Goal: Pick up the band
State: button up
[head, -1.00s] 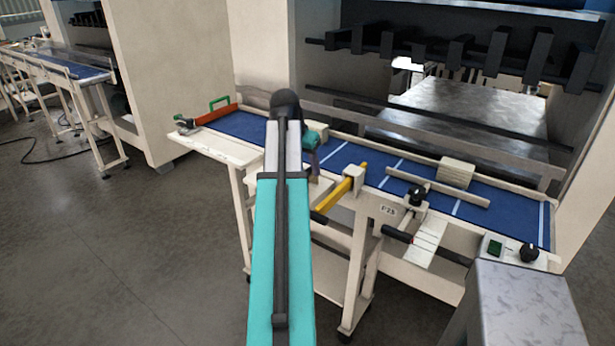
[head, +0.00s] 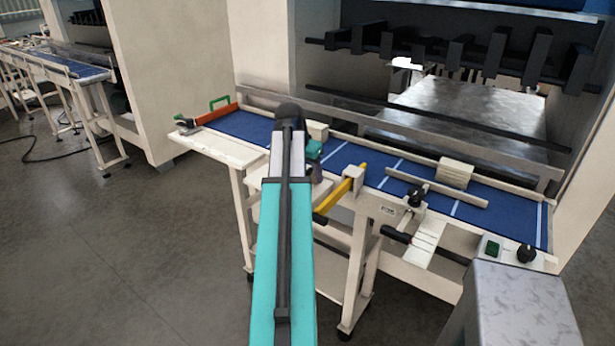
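I cannot make out a band anywhere in the head view. My teal and grey arm reaches forward over the near edge of the blue conveyor. Its wrist end hides part of the belt. My gripper (head: 317,171) shows only as a small dark part below the teal wrist, beside a cream block. Its fingers are too small and too covered to tell whether they are open or shut, or whether they hold anything.
The blue conveyor belt (head: 345,157) has white cross lines and a cream frame. A cream block (head: 455,172) stands on it behind a guide rail. A yellow bar (head: 341,193) and black-knobbed clamp (head: 416,194) stick out at the front. A press stands behind; grey floor is open at left.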

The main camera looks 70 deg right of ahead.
jog(key=shift+p+x, duration=0.4)
jog(key=shift+x, duration=1.05)
jog(key=shift+c, duration=0.3)
jog(key=c, duration=0.9)
